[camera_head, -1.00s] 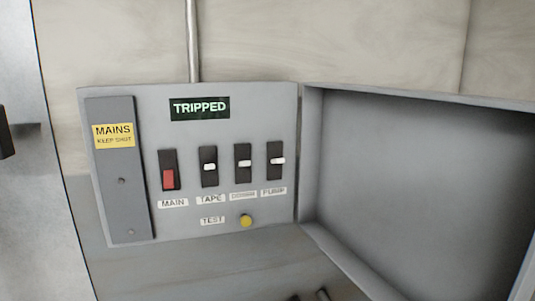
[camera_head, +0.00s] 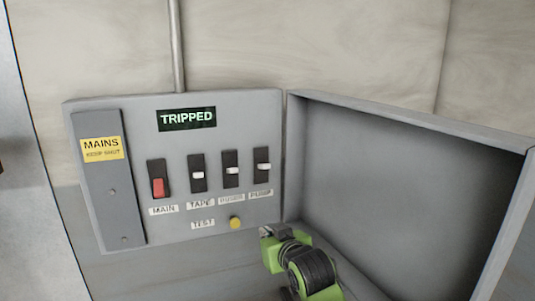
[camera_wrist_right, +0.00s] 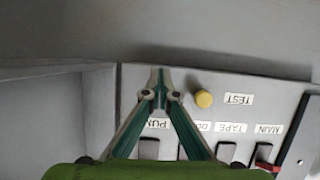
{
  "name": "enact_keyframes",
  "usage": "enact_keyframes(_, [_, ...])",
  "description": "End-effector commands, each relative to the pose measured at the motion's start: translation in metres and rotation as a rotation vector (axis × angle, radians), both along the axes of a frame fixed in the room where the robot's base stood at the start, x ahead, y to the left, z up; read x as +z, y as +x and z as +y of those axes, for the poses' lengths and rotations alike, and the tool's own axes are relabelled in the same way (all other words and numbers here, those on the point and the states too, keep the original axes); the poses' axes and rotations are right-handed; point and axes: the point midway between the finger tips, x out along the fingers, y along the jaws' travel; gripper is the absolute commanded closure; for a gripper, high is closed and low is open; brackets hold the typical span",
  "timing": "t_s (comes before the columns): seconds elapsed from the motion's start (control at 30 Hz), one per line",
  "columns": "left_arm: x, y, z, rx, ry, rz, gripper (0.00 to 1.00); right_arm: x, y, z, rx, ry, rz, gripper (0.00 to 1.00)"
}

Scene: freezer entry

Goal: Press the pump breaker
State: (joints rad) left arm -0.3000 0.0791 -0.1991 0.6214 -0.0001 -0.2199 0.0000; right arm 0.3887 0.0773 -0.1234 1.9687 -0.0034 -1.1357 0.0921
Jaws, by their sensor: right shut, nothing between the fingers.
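The pump breaker (camera_head: 262,166) is the rightmost black switch on the grey panel (camera_head: 120,250), with a white toggle near mid-height and a label under it. In the right wrist view its dark body (camera_wrist_right: 149,148) shows between and behind my fingers, partly hidden. My right gripper (camera_head: 268,232) is low in front of the panel's lower right corner, below the pump breaker. In the right wrist view its fingers (camera_wrist_right: 160,76) meet at the tips, shut and empty, near the yellow button; contact cannot be told. My left gripper is out of view.
The main breaker (camera_head: 158,187) has a red toggle; the tape breaker (camera_head: 198,175) and another breaker (camera_head: 231,170) stand between it and the pump. A yellow test button (camera_head: 235,222) is below. A sign (camera_head: 187,118) reads TRIPPED. The open cover (camera_head: 400,190) blocks the right side.

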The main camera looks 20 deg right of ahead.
Motion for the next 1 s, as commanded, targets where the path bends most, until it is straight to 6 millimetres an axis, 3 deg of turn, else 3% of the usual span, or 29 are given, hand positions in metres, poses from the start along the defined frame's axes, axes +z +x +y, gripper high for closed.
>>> enact_keyframes(0.03, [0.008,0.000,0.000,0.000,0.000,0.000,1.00,0.054,-0.007,0.000,-0.002,0.008,-0.067,1.00])
enact_keyframes(0.1, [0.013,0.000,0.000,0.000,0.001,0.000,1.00,0.108,-0.021,-0.001,-0.005,0.018,-0.137,1.00])
enact_keyframes(0.2, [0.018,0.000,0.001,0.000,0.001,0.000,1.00,0.168,-0.044,-0.003,-0.008,0.030,-0.221,1.00])
enact_keyframes(0.33, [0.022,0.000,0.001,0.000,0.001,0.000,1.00,0.217,-0.070,-0.004,-0.010,0.042,-0.298,1.00])
enact_keyframes(0.5, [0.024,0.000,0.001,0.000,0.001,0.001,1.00,0.241,-0.086,-0.006,-0.011,0.048,-0.340,1.00])
enact_keyframes(0.87, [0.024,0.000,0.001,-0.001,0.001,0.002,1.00,0.243,-0.087,-0.006,-0.010,0.049,-0.342,1.00])
enact_keyframes(1.0, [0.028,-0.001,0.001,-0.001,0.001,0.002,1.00,0.243,-0.078,-0.005,-0.011,0.048,-0.339,1.00])
